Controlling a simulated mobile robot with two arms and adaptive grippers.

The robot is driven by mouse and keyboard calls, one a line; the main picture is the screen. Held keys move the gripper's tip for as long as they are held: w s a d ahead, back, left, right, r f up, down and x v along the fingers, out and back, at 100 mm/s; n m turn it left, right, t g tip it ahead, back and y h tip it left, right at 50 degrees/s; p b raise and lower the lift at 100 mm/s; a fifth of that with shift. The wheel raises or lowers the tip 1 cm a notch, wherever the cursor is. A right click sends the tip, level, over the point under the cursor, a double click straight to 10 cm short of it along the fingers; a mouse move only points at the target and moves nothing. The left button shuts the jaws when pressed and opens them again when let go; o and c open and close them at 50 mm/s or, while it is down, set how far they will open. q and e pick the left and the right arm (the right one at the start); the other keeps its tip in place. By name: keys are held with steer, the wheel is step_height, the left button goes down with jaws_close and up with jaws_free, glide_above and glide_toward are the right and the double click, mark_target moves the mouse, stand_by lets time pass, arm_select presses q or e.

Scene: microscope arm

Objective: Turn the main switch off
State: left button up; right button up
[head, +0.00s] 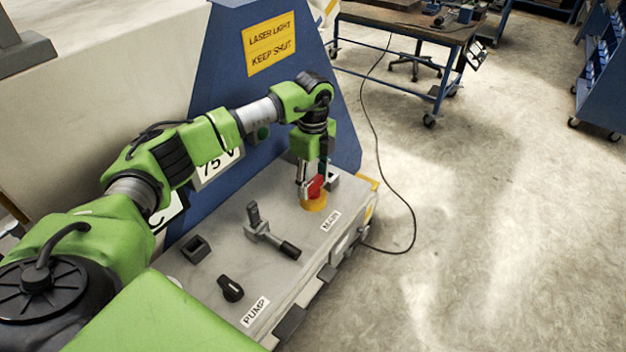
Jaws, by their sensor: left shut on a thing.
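The main switch (316,188) is a red rotary handle on a yellow round base (313,203), on the far right part of the grey control panel (217,265). A "MAIN" label (331,220) lies just in front of it. My left gripper (309,190) points down over the switch and is shut on its red handle. The fingers partly cover the handle, so its exact angle is hard to tell. My right gripper is not in the head view.
A blue sloped housing rises behind. A cable (382,150) runs across the floor to a workbench.

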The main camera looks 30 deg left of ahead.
mark_target(313, 181)
arm_select(q)
steer(key=shift+a+n, duration=0.1)
steer(key=shift+n, duration=0.3)
steer(key=o, duration=1.6)
steer(key=shift+r, duration=0.1)
step_height(313, 181, up, 12)
